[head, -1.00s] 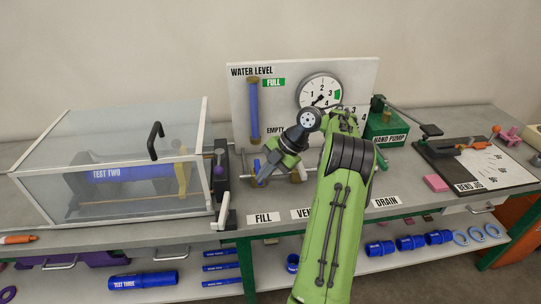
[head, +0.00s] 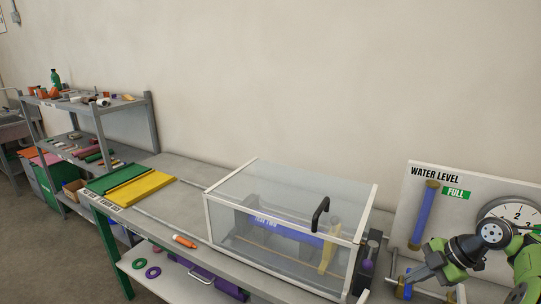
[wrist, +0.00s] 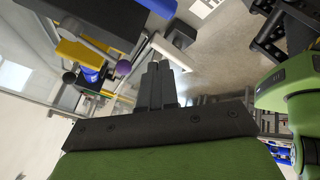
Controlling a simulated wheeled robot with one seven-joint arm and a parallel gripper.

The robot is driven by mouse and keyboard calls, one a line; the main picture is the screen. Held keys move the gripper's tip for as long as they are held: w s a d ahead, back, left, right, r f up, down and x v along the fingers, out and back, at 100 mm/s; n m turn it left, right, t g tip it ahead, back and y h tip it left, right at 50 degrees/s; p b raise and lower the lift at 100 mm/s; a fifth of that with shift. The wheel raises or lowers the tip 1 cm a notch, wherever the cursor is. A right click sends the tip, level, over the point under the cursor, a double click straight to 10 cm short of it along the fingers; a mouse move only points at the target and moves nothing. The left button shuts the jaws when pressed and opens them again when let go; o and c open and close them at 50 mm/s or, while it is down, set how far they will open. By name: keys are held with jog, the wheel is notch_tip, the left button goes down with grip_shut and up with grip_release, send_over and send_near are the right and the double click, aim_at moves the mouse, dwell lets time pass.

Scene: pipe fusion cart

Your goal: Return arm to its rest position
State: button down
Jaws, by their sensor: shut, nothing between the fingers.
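My arm (head: 455,255), green and dark grey, is folded in the lower right of the head view, in front of the water level board (head: 405,215). My gripper (head: 410,280) points down and left there, close to the valve pipework. In the wrist view, my gripper (wrist: 157,85) shows its two dark fingers together, with nothing between them. The rest of my arm is cut off by the right edge of the head view.
A clear test box (head: 285,215) with a black handle and a blue pipe inside stands left of the arm. Green and yellow trays (head: 140,188) lie on the bench further left. A shelf rack (head: 150,125) stands beyond them. The wall above is clear.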

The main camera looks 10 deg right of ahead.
jog(key=a+r+m+h, duration=0.1)
jog(key=a+r+m, duration=0.2)
jog(key=a, duration=0.4)
jog(key=a+r+m+g+h, duration=0.1)
jog(key=a+r+m, duration=0.1)
jog(key=a+r, duration=0.35)
jog(key=a+r+m+h, duration=0.1)
jog(key=a+r+m, duration=0.15)
jog(key=a, duration=0.65)
jog(key=s+a+m+t+h, duration=0.2)
jog(key=s+a+m, duration=0.45)
jog(key=s, duration=0.55)
jog(key=s+f+m, duration=0.3)
jog(key=s+m, duration=0.1)
jog(key=s, duration=0.4)
jog(key=shift+s+d+m+t+h, duration=0.2)
jog(key=shift+s+m+t+h, duration=0.1)
jog(key=shift+h, duration=0.1)
jog(key=c, duration=1.8)
grip_release()
jog(key=shift+r, duration=0.1)
jog(key=shift+c, duration=0.2)
